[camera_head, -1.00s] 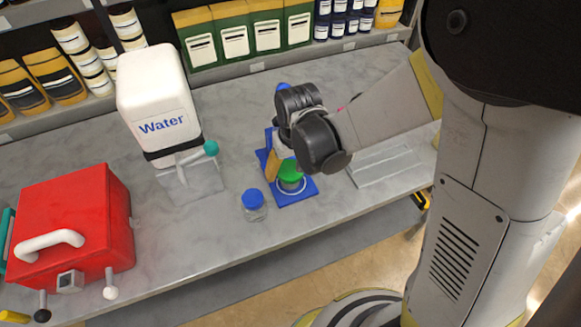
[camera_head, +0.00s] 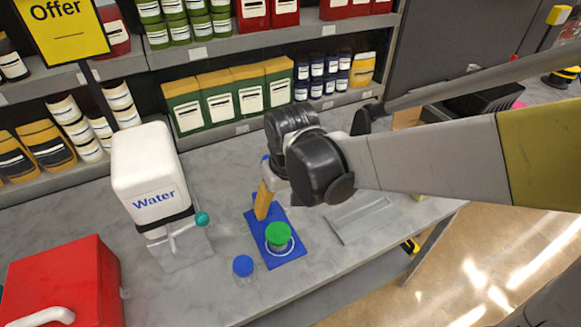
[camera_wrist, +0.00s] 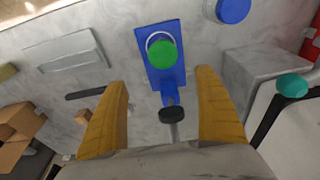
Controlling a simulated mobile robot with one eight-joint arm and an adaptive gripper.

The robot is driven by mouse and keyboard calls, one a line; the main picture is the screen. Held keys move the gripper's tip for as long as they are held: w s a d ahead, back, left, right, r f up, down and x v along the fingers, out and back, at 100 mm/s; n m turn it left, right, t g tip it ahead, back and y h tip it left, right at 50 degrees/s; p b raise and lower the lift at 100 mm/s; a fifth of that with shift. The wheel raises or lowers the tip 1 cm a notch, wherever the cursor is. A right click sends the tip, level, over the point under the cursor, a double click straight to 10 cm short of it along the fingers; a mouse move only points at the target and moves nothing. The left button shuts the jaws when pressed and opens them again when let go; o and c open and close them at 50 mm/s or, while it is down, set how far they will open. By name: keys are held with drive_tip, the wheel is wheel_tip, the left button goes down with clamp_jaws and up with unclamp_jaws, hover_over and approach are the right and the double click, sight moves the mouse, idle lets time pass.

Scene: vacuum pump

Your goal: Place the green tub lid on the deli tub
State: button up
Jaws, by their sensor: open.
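The green tub lid (camera_head: 278,234) lies on top of the deli tub (camera_head: 283,247), seen from above as a green disc. The tub is mostly hidden beneath it, with a pale ring around it, on a blue base plate (camera_head: 295,262). One finger shows there.
A blue-lidded jar (camera_head: 243,266) stands left of the base plate. A white water container (camera_head: 152,180) with a teal-knobbed tap and a red box (camera_head: 70,285) are further left. A flat grey tray (camera_head: 362,217) lies to the right. Stocked shelves line the back.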

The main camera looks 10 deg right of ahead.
drive_tip(key=s+d+r+m+t, duration=0.3)
drive_tip(key=s+d+r+t, duration=0.2)
drive_tip(key=s+d+r, duration=0.3)
drive_tip(key=s+d, duration=0.1)
drive_tip(key=d, duration=0.3)
drive_tip(key=shift+r+h, duration=0.3)
drive_tip(key=shift+r, duration=0.05)
